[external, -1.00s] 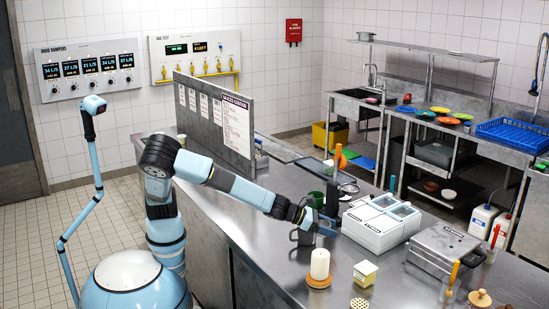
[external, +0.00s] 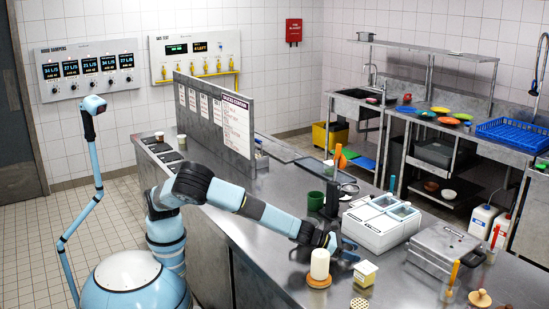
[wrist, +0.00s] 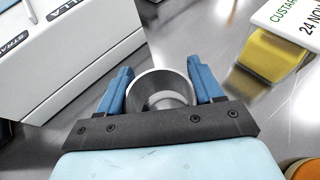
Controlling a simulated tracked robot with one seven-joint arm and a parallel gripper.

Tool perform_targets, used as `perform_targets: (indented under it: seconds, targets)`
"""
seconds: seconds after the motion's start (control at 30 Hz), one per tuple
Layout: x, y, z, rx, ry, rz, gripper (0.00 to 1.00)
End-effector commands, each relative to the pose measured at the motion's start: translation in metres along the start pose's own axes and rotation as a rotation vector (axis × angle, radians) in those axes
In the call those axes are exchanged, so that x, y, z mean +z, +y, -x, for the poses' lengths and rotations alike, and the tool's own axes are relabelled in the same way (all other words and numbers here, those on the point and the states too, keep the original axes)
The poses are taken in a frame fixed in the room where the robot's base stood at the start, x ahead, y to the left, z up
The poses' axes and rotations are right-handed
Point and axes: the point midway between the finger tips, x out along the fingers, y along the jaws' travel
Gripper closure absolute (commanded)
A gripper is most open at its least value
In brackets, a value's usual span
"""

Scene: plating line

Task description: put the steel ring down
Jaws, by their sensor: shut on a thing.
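My gripper (wrist: 162,92) has its two blue fingers shut on the steel ring (wrist: 160,78), one on each side of it. The ring is a short, shiny open cylinder, and I look into its opening in the wrist view. Bare steel counter shows just beyond it; I cannot tell whether the ring touches the counter. In the external view my gripper (external: 343,252) is low over the counter (external: 275,225), between the candle and the white two-lid box. The ring cannot be made out there.
The white two-lid box (external: 372,235) stands behind my gripper. The custard tub (external: 365,272) is close on its right, and also shows in the wrist view (wrist: 275,55). A grey press (external: 445,248) is farther right.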

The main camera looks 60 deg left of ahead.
Motion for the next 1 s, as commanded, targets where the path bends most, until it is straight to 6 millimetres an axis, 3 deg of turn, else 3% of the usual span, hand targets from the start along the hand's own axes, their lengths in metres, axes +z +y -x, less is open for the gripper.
perform_targets:
  seconds: [0.1, 0.43, 0.47, 0.5, 0.73, 1.0]
  targets:
    - [-0.0102, 0.0004, -0.0043, 0.0, -0.001, -0.001, 0.65]
    - [-0.0123, 0.0003, -0.005, 0.0, -0.001, 0.0, 0.65]
    - [-0.0125, 0.0003, -0.0051, 0.0, -0.001, 0.0, 0.33]
    - [-0.0122, 0.0004, -0.0049, 0.0, -0.001, 0.0, 0.3]
    - [-0.0122, 0.0004, -0.0049, 0.0, -0.001, 0.0, 0.09]
    - [-0.0109, 0.0004, -0.0044, 0.0, -0.001, 0.001, 0.09]
